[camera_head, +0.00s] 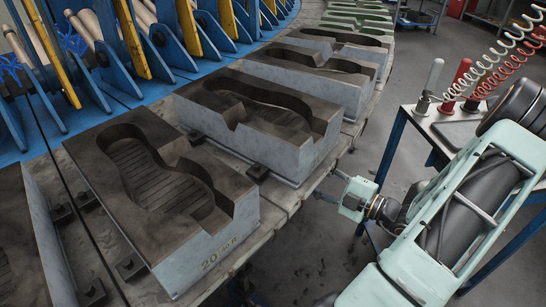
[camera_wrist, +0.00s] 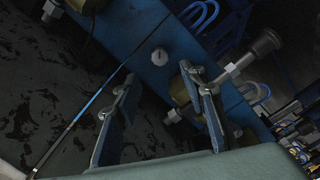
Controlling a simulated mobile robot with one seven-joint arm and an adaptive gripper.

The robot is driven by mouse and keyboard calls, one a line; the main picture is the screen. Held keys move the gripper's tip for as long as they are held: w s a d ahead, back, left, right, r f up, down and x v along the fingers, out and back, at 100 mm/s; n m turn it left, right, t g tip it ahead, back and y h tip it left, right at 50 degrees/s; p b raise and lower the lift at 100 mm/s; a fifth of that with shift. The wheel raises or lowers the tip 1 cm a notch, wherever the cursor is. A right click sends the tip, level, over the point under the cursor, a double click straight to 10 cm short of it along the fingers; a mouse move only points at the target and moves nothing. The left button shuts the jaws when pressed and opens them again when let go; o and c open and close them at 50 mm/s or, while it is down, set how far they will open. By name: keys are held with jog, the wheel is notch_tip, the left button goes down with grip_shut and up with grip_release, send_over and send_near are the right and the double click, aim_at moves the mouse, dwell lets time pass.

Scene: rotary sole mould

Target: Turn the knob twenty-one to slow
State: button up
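A small pale round knob (camera_wrist: 159,57) sits on a blue beam (camera_wrist: 160,35) in the wrist view. Its pointer, any number and any slow mark cannot be read, so I cannot tell its setting or whether it is number twenty-one. My gripper (camera_wrist: 158,75) is open, with one finger lower left of the knob and the other lower right. The knob shows in the gap between the fingertips, and nothing is held. It appears apart from both fingers. I cannot make out this knob or my fingers in the head view.
A brass-coloured fitting with a dark-ended handle (camera_wrist: 262,42) lies right of the knob, close to the right finger. Dark floor fills the wrist view's left. The head view shows a ring of sole moulds (camera_head: 232,229), the near one marked 20, and blue brackets (camera_head: 170,45) behind.

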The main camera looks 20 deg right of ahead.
jog(key=b+x, duration=0.2)
jog(key=x, duration=0.7)
jog(key=shift+w+a, duration=0.2)
jog(key=shift+w, duration=0.1)
grip_shut()
